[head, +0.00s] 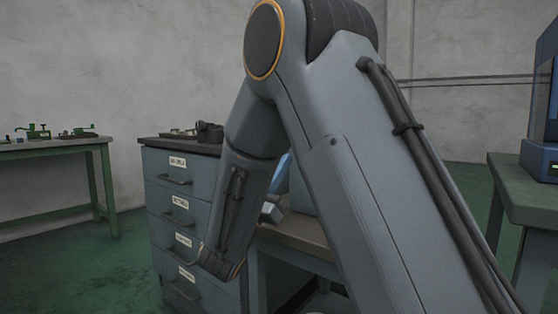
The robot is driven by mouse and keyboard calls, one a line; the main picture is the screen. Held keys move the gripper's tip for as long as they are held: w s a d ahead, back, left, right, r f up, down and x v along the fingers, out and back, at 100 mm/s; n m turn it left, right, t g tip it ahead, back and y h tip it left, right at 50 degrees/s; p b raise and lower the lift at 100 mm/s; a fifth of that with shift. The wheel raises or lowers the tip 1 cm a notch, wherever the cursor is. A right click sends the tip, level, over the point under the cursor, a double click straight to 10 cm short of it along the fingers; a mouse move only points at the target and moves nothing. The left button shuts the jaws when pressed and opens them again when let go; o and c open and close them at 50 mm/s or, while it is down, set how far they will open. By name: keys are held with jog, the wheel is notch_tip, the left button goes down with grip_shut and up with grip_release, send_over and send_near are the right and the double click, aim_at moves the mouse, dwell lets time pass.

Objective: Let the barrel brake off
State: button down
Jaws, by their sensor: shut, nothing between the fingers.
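My grey arm fills the middle of the head view and hides much of what stands behind it. Its lower link hangs down in front of the drawer cabinet, and I cannot make out my gripper. Behind the arm, parts of a blue-grey body (283,176) show above a bench. A small grey piece (271,209) shows beside the lower link; I cannot tell what it belongs to. I cannot make out a barrel brake.
A blue-grey drawer cabinet (171,193) with labelled drawers carries dark metal parts (209,132). A bench (300,238) adjoins it. A green table (52,147) with small tools stands left. A blue machine (541,160) is on a table (515,190) at right. Green floor is open front left.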

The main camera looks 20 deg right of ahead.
jog(key=shift+s+a+r+p, duration=0.15)
jog(key=shift+r+p, duration=2.1)
jog(key=shift+p, duration=0.15)
jog(key=shift+a+r, duration=0.1)
